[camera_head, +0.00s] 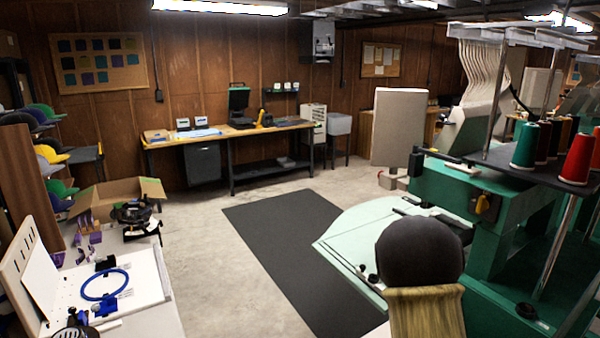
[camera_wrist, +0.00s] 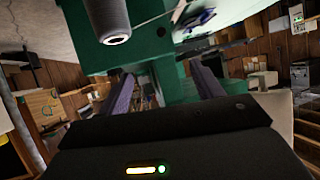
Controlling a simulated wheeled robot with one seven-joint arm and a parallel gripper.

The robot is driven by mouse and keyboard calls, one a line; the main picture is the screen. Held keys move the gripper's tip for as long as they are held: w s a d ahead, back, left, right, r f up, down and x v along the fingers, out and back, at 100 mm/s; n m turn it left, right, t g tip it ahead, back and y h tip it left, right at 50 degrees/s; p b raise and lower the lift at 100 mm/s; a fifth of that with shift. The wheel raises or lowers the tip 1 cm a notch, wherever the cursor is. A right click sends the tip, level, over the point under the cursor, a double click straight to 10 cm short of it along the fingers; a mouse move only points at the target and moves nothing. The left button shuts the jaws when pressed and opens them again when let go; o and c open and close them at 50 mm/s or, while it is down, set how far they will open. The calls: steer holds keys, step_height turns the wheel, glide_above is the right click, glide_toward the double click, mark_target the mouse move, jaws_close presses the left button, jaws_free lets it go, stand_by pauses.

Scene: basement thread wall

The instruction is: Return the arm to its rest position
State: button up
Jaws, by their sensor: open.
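My gripper (camera_wrist: 162,76) shows in the wrist view. Its two dark fingers stand apart with nothing between them. The green embroidery machine (camera_wrist: 180,75) fills the view beyond the fingers, and I cannot tell how far off it is. The room looks tilted in this view. In the head view I cannot make out my gripper. A dark rounded shape (camera_head: 418,250) on a wood-textured stub stands in front of the machine (camera_head: 455,190). I cannot tell whether it is part of my arm.
A pale green machine table (camera_head: 350,235) juts over a black floor mat (camera_head: 265,230). Thread cones (camera_head: 577,155) stand at the right. A worktable (camera_head: 160,255) with a blue hoop (camera_head: 105,284) and a cardboard box (camera_head: 110,195) are at the left.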

steer(key=s+a+r+n+g+y+p, duration=0.1)
steer(key=s+a+r+n+g+y, duration=0.1)
steer(key=s+a, duration=0.7)
steer(key=s+a+r+n+g+y+p, duration=0.1)
steer(key=s+a+r+n+g+y, duration=0.2)
steer(key=s+a+n+y, duration=0.3)
steer(key=s+a+n+g, duration=0.1)
steer(key=s+a, duration=0.3)
steer(key=s, duration=0.1)
steer(key=shift+s+a+r+n+y+p, duration=0.15)
steer(key=shift+a+r+n+y+p, duration=0.15)
steer(key=shift+r+n+y, duration=0.1)
stand_by(0.6)
